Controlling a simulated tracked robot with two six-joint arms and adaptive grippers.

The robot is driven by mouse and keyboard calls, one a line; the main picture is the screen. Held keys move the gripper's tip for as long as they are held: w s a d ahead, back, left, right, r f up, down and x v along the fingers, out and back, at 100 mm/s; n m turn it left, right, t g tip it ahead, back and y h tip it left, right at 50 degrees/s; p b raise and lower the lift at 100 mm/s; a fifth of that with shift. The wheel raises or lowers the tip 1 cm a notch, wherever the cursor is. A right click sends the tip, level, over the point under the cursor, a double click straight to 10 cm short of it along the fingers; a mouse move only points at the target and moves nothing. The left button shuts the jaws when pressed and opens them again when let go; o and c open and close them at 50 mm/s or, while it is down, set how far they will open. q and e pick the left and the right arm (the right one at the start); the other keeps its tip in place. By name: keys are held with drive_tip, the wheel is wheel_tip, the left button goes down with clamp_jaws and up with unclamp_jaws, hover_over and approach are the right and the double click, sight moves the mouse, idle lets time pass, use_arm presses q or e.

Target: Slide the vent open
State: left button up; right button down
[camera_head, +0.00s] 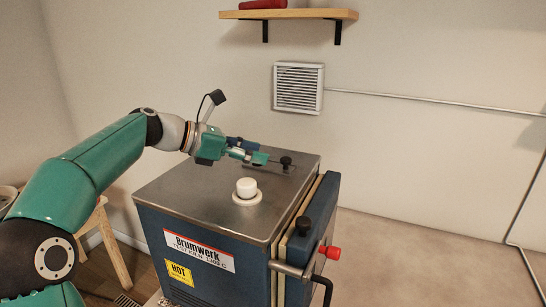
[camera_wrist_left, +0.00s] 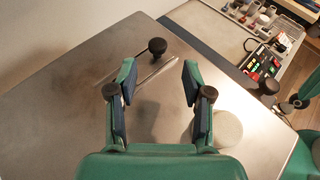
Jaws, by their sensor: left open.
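The vent slider's black knob (camera_head: 286,161) stands on the kiln's steel top, toward the back right. In the left wrist view the black knob (camera_wrist_left: 157,46) is at one end of a thin slot (camera_wrist_left: 156,70). My left gripper (camera_head: 258,154) is low over the kiln top, left of the knob, its fingers pointing toward it. In the left wrist view the left gripper (camera_wrist_left: 159,76) is open and empty. The knob shows just beyond the gap between the fingertips, apart from both fingers. My right gripper is not seen in the head view.
A white plug (camera_head: 246,187) sits on the kiln (camera_head: 180,215) in front of the gripper. The kiln door has a red knob (camera_head: 333,253) at the front right. A wall grille (camera_head: 299,88) and a shelf (camera_head: 290,14) are behind. A tray of tools (camera_wrist_left: 262,45) lies beyond the kiln.

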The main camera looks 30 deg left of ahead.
use_arm(q)
drive_tip(key=v, duration=0.4)
drive_tip(key=shift+s+a+r, duration=0.15)
drive_tip(key=shift+s+a, duration=0.1)
drive_tip(key=shift+s, duration=0.05)
